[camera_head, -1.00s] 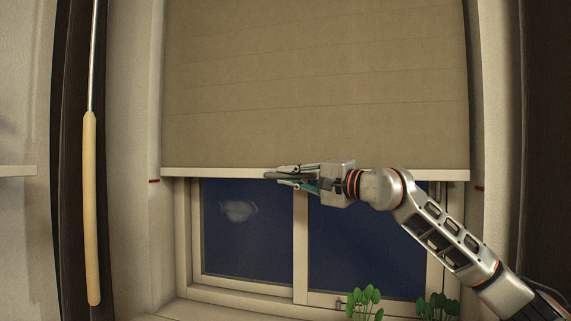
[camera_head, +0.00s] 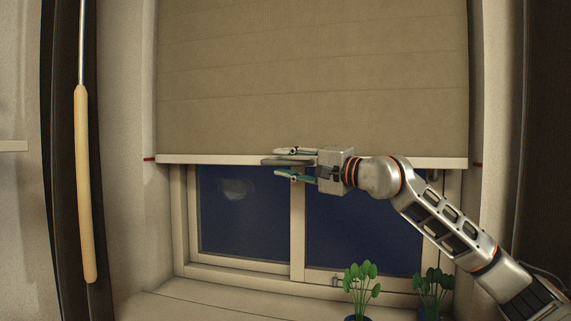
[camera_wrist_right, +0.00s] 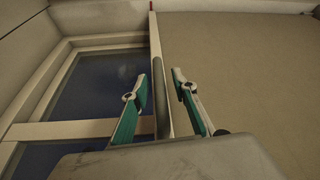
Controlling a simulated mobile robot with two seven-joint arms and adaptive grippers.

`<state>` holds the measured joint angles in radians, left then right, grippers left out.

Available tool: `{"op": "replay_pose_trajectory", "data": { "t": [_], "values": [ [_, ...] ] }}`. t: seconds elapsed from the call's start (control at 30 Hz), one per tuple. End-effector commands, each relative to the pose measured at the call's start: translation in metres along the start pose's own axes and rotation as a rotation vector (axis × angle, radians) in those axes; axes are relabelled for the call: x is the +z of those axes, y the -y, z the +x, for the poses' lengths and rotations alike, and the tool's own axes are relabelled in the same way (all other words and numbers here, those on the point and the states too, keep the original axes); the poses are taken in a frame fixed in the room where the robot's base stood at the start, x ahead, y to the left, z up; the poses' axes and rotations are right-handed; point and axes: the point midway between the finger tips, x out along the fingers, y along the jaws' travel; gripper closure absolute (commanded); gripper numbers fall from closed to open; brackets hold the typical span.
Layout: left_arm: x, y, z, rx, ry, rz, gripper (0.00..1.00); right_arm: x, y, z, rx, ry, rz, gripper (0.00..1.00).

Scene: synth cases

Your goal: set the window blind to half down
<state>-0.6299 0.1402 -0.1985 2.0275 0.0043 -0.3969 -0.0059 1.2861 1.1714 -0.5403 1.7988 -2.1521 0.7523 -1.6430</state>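The beige window blind (camera_head: 310,75) hangs over the upper part of the window. Its pale bottom rail (camera_head: 210,160) is level with the red marks on the left (camera_head: 149,159) and right (camera_head: 477,164) of the recess. A grey pull handle (camera_head: 270,163) sits on the rail; it also shows in the right wrist view (camera_wrist_right: 159,90). My right gripper (camera_head: 284,162) is open, with one finger above the handle and one below. In the right wrist view the fingers (camera_wrist_right: 160,84) stand on either side of the handle with visible gaps. My left gripper is not in view.
Two green potted plants (camera_head: 361,283) (camera_head: 433,288) stand on the sill (camera_head: 220,300) at the lower right. A wooden-handled rod (camera_head: 85,185) hangs at the left. The window panes (camera_head: 245,215) below the rail are clear of objects.

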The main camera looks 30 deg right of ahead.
Motion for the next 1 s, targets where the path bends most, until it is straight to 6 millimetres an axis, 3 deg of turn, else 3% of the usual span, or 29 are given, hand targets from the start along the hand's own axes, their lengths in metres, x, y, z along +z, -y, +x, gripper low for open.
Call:
{"op": "replay_pose_trajectory", "data": {
  "t": [0.27,0.7,1.0],
  "values": [
    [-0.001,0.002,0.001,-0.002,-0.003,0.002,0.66,-0.003,0.016,0.001,-0.004,-0.001,0.001,0.72],
    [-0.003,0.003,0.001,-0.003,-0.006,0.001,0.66,-0.014,0.084,0.005,-0.005,0.0,0.0,0.72],
    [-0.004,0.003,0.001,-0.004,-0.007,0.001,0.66,-0.017,0.1,0.007,-0.003,0.0,0.0,0.72]
  ]
}}
